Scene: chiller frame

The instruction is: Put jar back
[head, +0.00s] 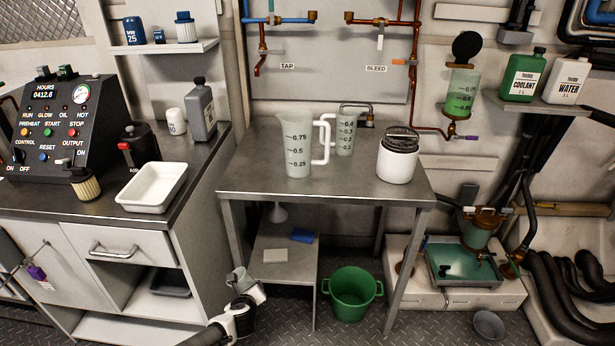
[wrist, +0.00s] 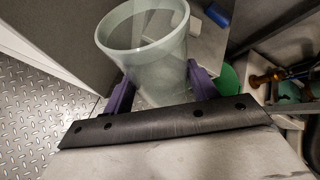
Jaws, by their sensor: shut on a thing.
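My gripper (wrist: 158,92) is shut on a translucent greenish jar (wrist: 145,45), with its purple fingers on either side of the jar. In the wrist view the jar's round mouth faces up and the jar looks empty. In the head view the jar (head: 243,282) shows small and tilted, low in front of the gap between the left cabinet and the metal table. My gripper also shows there (head: 246,306), well below the table top. The fingers are partly hidden behind the jar and wrist.
The metal table (head: 240,180) holds a large measuring jug (head: 298,150), a smaller jug (head: 346,133) and a white canister (head: 397,163). A lower shelf (head: 290,285) and a green bucket (head: 352,293) are under it. A cabinet with a white tray (head: 152,186) stands left.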

